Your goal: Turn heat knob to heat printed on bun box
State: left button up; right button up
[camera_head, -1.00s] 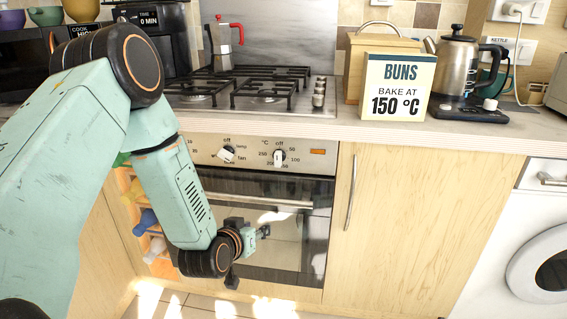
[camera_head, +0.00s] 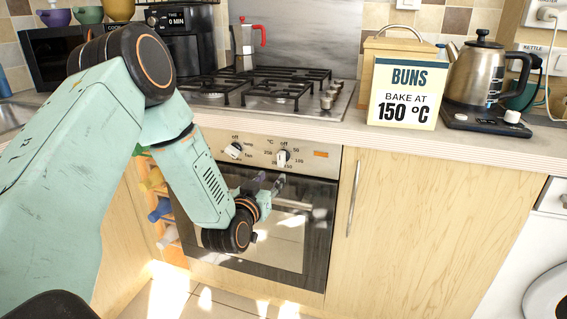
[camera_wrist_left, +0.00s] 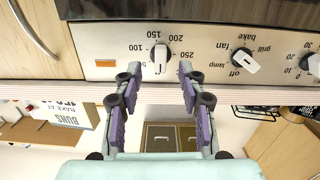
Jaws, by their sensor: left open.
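The heat knob (camera_head: 283,157) is a pale knob on the oven's steel panel, with a ring of temperatures around it. It also shows in the left wrist view (camera_wrist_left: 160,57), upside down, its grip roughly vertical; I cannot surely read its setting. The bun box (camera_head: 405,95), cream and dark blue, stands on the counter and reads "BAKE AT 150 °C". My left gripper (camera_head: 268,184) is open and empty, just below the knob and in front of the oven door. In the wrist view its fingertips (camera_wrist_left: 159,72) are apart, either side of the knob, apparently short of it.
The function knob (camera_head: 234,151) sits left of the heat knob. The oven door (camera_head: 290,235) has a handle bar close to my gripper. Above are the counter edge (camera_head: 420,143) and hob (camera_head: 275,95). A kettle (camera_head: 474,75) stands right of the box.

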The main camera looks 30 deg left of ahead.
aim_at(280, 160)
pick_arm(q)
jog(key=shift+t+y, duration=0.3)
jog(key=b+x, duration=0.1)
jog(key=x, duration=0.2)
jog(key=r+b+x, duration=0.1)
jog(key=x, duration=0.2)
jog(key=shift+w+r, duration=0.2)
jog(key=shift+w+a+b, duration=0.3)
jog(key=shift+w, duration=0.4)
jog(key=shift+w+d, duration=0.1)
pick_arm(e)
jog(key=f, duration=0.2)
jog(key=shift+w+d+f, duration=0.1)
jog(key=shift+d+f, duration=0.2)
jog(key=shift+d, duration=0.05)
pick_arm(q)
grip_shut()
